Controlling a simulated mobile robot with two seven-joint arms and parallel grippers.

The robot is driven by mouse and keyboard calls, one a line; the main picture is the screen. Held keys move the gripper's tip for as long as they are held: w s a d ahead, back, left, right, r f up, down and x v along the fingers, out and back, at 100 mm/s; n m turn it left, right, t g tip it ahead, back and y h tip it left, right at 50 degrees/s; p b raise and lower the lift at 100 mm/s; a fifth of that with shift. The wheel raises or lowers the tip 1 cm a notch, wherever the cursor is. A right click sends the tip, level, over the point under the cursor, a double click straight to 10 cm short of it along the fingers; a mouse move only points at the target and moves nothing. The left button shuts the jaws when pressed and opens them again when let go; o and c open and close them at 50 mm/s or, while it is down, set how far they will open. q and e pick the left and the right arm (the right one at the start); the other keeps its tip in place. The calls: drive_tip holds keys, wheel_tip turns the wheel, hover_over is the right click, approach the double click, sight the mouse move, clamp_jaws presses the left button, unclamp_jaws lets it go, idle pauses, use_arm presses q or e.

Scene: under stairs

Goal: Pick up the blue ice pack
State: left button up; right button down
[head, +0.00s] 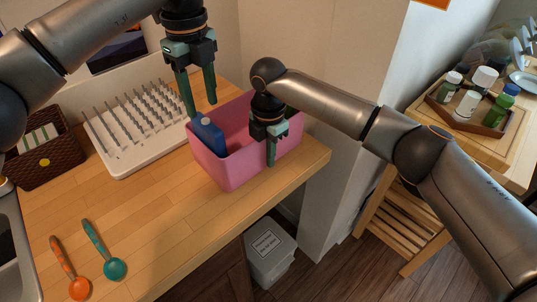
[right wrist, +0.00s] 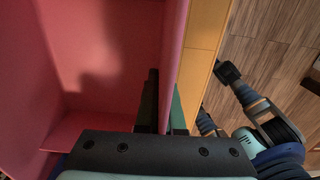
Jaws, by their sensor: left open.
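The blue ice pack (head: 209,136) stands upright and slightly tilted in the left end of the pink bin (head: 233,172), its top above the rim. Its lower part is hidden by the bin wall. My left gripper (head: 199,106) is open and empty, pointing down just above the ice pack. My right gripper (head: 268,148) is at the bin's front right wall, one finger outside it. In the right wrist view, the fingers (right wrist: 165,105) straddle the pink wall closely and appear shut on it.
A white drying rack (head: 130,125) and a brown basket (head: 48,155) stand left of the bin. An orange spoon (head: 78,288) and a teal spoon (head: 114,268) lie on the wooden counter. The bin is near the counter's right edge. A tray of bottles (head: 490,122) is at right.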

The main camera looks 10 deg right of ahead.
sight(207, 123)
use_arm(q)
drive_tip(key=shift+o, duration=0.4)
drive_tip(key=shift+o, duration=0.8)
drive_tip(key=shift+s+d+r, duration=0.1)
drive_tip(key=shift+r, duration=0.05)
drive_tip(key=shift+o, duration=0.3)
drive_tip(key=s+d+r+t+y, duration=0.1)
drive_tip(key=s+d+r+m+t+y, duration=0.1)
drive_tip(key=r, duration=0.1)
drive_tip(key=shift+s+r+t, duration=0.2)
drive_tip(key=shift+s+t, duration=0.1)
drive_tip(key=shift+s, duration=0.1)
drive_tip(key=shift+m+t+y, duration=0.3)
drive_tip(key=shift+m+t, duration=0.1)
drive_tip(key=shift+t, duration=0.2)
drive_tip(key=x, duration=1)
drive_tip(key=shift+s+f, duration=0.1)
drive_tip(key=shift+f, duration=0.35)
drive_tip(key=shift+f, duration=0.25)
clamp_jaws()
